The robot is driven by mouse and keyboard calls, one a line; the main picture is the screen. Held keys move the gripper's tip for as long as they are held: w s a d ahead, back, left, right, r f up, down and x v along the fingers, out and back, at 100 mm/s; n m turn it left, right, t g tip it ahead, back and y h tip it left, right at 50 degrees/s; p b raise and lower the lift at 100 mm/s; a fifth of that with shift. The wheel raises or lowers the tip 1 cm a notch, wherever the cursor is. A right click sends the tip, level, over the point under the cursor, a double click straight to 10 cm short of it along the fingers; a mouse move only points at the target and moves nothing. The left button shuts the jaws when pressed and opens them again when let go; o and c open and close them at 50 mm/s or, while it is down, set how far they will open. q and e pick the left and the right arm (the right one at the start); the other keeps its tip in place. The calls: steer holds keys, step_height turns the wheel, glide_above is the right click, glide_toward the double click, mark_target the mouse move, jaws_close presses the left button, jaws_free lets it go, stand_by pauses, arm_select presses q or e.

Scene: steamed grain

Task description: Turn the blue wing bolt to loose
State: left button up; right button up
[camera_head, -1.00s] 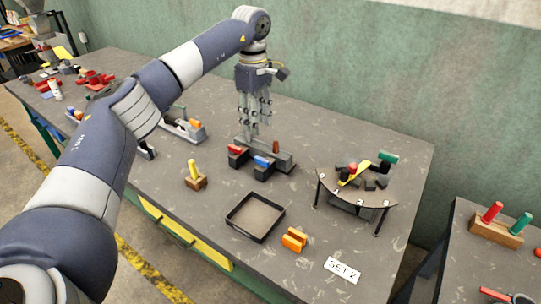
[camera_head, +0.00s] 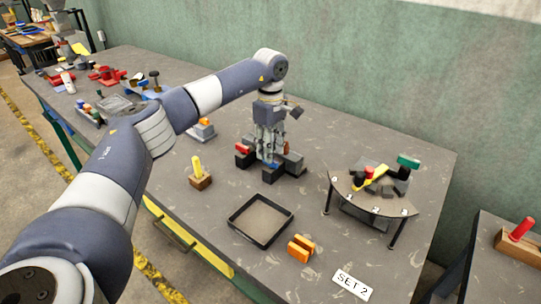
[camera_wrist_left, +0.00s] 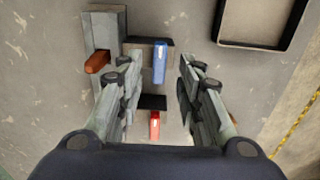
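The blue wing bolt (camera_wrist_left: 160,62) shows in the left wrist view as an upright-looking blue bar on a dark block, between the lines of my fingers. In the head view it is mostly hidden behind my left gripper (camera_head: 268,158), with only a bit of blue showing. In the wrist view my left gripper (camera_wrist_left: 158,78) is open, a finger on each side of the bolt with gaps. The grey fixture (camera_wrist_left: 103,30) carries it, with a red bolt (camera_wrist_left: 154,125) and an orange-brown bolt (camera_wrist_left: 97,61). My right gripper is not in view.
A black-rimmed tray (camera_head: 234,226) lies in front of the fixture. A yellow-handled wooden block (camera_head: 199,179) is at left, an orange block (camera_head: 301,247) in front. A small round-edged stand (camera_head: 375,204) with clutter is at right. Bare table lies between them.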

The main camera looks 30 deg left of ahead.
arm_select(q)
steer(key=shift+f, duration=1.7)
jaws_close()
